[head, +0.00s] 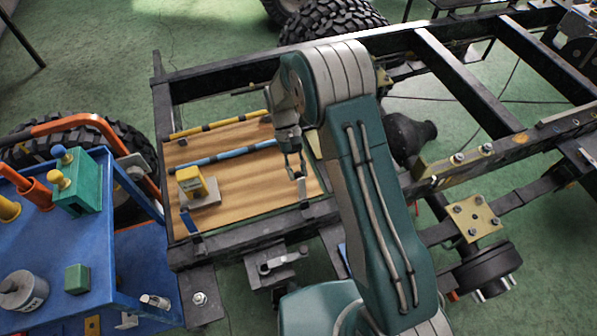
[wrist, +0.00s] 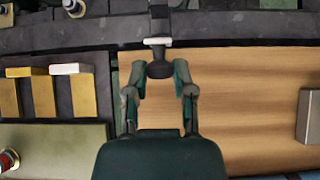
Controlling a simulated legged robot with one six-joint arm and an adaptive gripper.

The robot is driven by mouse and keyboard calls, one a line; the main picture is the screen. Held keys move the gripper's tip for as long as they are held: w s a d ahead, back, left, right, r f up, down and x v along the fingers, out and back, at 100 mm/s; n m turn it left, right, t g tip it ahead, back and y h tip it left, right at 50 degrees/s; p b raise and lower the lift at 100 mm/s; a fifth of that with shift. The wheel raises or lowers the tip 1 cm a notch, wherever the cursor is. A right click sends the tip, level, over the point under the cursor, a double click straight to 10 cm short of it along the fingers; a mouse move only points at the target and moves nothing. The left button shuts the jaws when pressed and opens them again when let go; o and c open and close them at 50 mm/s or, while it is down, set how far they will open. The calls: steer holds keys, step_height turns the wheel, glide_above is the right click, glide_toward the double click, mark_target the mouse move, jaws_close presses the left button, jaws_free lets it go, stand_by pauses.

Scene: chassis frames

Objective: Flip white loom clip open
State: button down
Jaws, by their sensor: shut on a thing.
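In the wrist view, a small white band (wrist: 157,42) crosses a dark strap on the frame rail and looks to be the loom clip. A dark rounded piece (wrist: 160,70) hangs just below it, between my fingertips. My gripper (wrist: 158,76) is shut on this piece from both sides, at the edge of the wooden board (wrist: 240,110). In the head view, my gripper (head: 296,170) points down over the right end of the board (head: 240,190). The clip cannot be made out there. I cannot tell whether the clip is open.
Blue (head: 223,155) and yellow (head: 215,124) banded rods lie across the board. A yellow block (head: 191,182) stands on a grey plate at its left. A dark frame rail (head: 250,236) runs along the near side. A blue cart (head: 60,240) stands at left.

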steer(key=shift+w+a+f+g, duration=0.1)
steer(key=shift+w+g, duration=0.15)
steer(key=shift+g, duration=0.15)
steer(key=shift+c, duration=2.4)
jaws_free()
steer(key=v, duration=1.2)
steer(key=shift+a, duration=0.15)
